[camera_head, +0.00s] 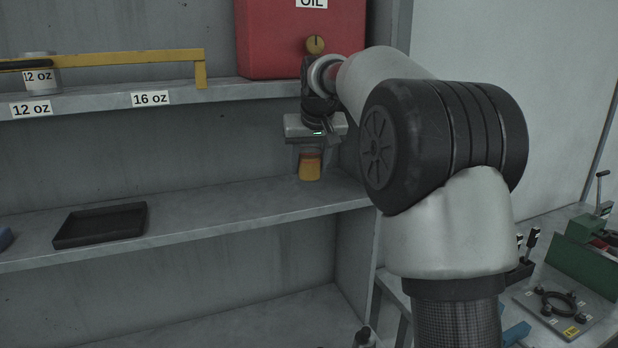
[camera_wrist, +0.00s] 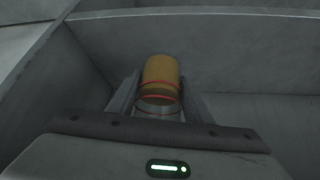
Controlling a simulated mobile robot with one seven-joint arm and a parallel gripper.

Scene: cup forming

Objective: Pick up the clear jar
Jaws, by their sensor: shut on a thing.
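The clear jar (camera_head: 310,167) has an amber content with a thin red line around it. It is at the right end of the middle shelf (camera_head: 230,211), below my gripper (camera_head: 311,150) in the head view. The wrist view shows the jar (camera_wrist: 161,80) between the two fingers of my gripper (camera_wrist: 158,100), which is shut on it. The jar looks upright. I cannot tell whether its base touches the shelf or is slightly above it.
A black tray (camera_head: 100,225) lies on the middle shelf at left. Above are a red oil container (camera_head: 285,45), a yellow bar (camera_head: 130,58) and a 12 oz cup (camera_head: 42,80). The shelf's right side wall is close to the jar. A green fixture (camera_head: 580,262) stands at far right.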

